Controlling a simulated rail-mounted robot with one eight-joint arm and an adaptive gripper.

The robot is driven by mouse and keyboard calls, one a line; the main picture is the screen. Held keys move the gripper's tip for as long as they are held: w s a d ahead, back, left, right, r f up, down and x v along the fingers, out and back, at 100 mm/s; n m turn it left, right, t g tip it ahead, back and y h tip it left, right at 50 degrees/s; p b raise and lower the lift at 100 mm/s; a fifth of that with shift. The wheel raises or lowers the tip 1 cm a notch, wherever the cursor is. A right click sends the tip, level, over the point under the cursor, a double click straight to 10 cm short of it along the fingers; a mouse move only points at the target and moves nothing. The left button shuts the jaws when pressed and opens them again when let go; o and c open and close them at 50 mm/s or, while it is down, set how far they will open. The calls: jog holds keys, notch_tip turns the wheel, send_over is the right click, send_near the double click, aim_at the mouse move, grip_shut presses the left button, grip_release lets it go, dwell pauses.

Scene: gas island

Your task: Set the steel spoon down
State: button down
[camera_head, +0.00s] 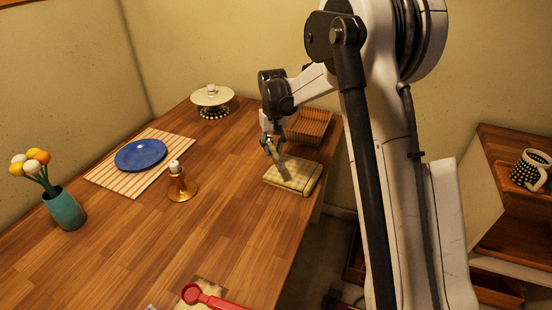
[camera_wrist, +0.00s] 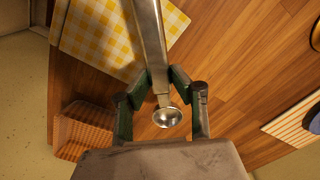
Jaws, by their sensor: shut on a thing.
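The steel spoon (camera_wrist: 167,117) shows in the wrist view, its round bowl between my fingers and its wide handle running up to the top edge. My gripper (camera_wrist: 161,76) is shut on the spoon where the handle narrows. In the head view my gripper (camera_head: 272,142) is above the wooden counter (camera_head: 225,165), by the far left corner of a folded yellow checkered cloth (camera_head: 293,176). The spoon is small there and hard to make out. I cannot tell whether it touches the cloth or counter.
A wicker basket (camera_head: 309,126) stands behind the cloth, near the counter's right edge. A gold egg cup (camera_head: 181,190), a blue plate (camera_head: 141,154) on a striped mat (camera_head: 102,178) and a lidded dish (camera_head: 212,97) stand left. The counter between egg cup and cloth is clear.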

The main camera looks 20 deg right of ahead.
aim_at(276, 157)
jog(key=shift+w+d+f, duration=0.2)
jog(key=shift+d+f, duration=0.15)
jog(key=shift+d, duration=0.1)
jog(key=shift+f, duration=1.95)
jog(key=shift+f+b, duration=0.1)
jog(key=shift+b, duration=0.2)
jog(key=c, duration=1.5)
grip_release()
